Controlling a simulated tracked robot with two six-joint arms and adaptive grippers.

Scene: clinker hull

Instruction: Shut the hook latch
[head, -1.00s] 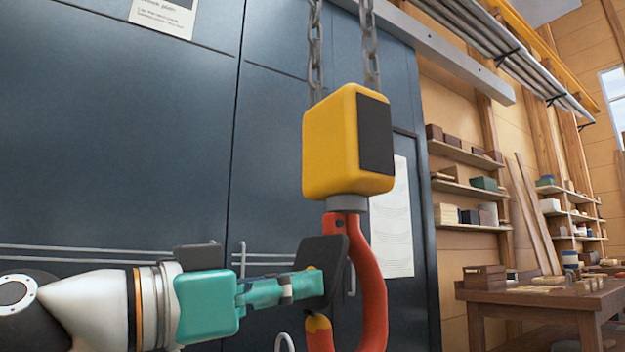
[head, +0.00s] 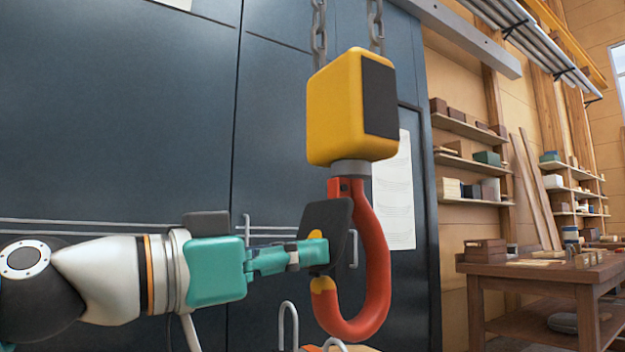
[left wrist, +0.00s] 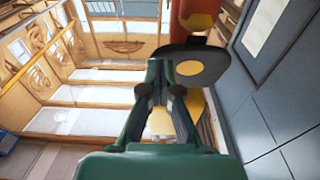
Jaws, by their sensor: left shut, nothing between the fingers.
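A red hook (head: 378,265) hangs below a yellow block (head: 335,110) on two chains. Its latch, a dark plate (head: 338,222) with a yellow spot, slants across the hook's mouth. The plate's lower end is close to the yellow hook tip (head: 324,300); I cannot tell whether they touch. My left gripper (head: 318,252) is shut and empty, with its fingertips at the left side of the plate, seemingly against it. In the left wrist view the latch plate (left wrist: 220,66) lies just beyond the closed fingertips (left wrist: 160,92), with part of the red hook (left wrist: 197,20) above. My right gripper is out of view.
A dark blue panelled wall (head: 130,120) stands behind the hook. Grey looped bars (head: 288,322) show below the gripper. A wooden workbench (head: 540,275) and shelves are farther back at right. The space left of the hook, above my arm, is clear.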

